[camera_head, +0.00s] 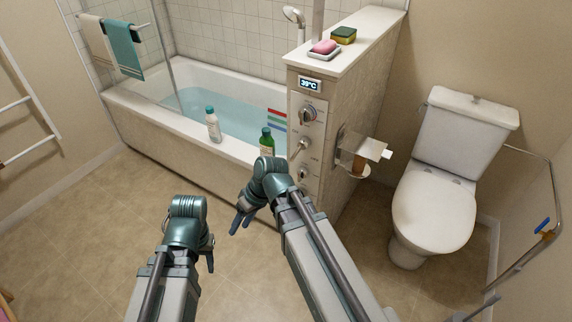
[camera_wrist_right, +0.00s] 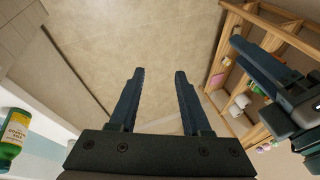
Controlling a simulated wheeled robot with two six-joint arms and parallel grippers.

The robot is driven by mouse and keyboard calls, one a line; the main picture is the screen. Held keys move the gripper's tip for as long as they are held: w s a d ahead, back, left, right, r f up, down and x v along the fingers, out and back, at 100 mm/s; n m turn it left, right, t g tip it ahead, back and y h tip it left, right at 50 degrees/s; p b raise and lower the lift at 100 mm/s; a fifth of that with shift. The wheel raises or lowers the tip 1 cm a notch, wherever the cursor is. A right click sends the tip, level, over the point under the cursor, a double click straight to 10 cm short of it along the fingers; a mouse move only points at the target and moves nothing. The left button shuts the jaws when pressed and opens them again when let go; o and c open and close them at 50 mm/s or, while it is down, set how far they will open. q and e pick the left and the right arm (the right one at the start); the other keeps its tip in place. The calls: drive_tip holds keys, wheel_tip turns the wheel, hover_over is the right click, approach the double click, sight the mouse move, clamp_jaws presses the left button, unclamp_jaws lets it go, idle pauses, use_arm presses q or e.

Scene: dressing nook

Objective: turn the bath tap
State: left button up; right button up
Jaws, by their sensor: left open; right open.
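The tap controls are on a panel (camera_head: 309,140) at the end of the beige partition beside the bath. A round dial (camera_head: 308,114) is at the top, a lever (camera_head: 301,146) in the middle and a smaller knob (camera_head: 303,172) below. A display (camera_head: 310,84) above reads 39°C. My right gripper (camera_head: 241,224) is open and empty, pointing down in front of the bath, left of the panel. In the right wrist view its fingers (camera_wrist_right: 159,72) are apart over bare floor. My left gripper (camera_head: 188,258) is open and lower, farther from the panel; one finger is mostly hidden.
The bath (camera_head: 150,118) holds water. A white bottle (camera_head: 213,125) and green bottle (camera_head: 266,142) stand on its rim. A paper holder (camera_head: 360,152) sticks out right of the panel, near the toilet (camera_head: 434,208). A wooden shelf (camera_wrist_right: 232,75) shows in the wrist view.

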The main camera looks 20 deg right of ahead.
drive_tip(key=w+d+f+t+y+b, duration=0.3)
drive_tip(key=w+d+f+b, duration=0.1)
drive_tip(key=w+b, duration=0.15)
drive_tip(key=m+t+b, duration=0.1)
drive_tip(key=t+b, duration=1.1)
drive_tip(key=b, duration=0.2)
approach(299, 150)
wheel_tip(299, 150, down, 4)
drive_tip(key=w, duration=0.1)
use_arm(q)
wheel_tip(299, 150, down, 22)
use_arm(e)
drive_tip(key=a+x, duration=0.1)
drive_tip(key=x, duration=1.3)
drive_tip(key=shift+s+y, duration=0.3)
drive_tip(key=shift+y, duration=0.1)
drive_tip(key=shift+a, duration=0.1)
clamp_jaws()
drive_tip(key=shift+r, duration=0.1)
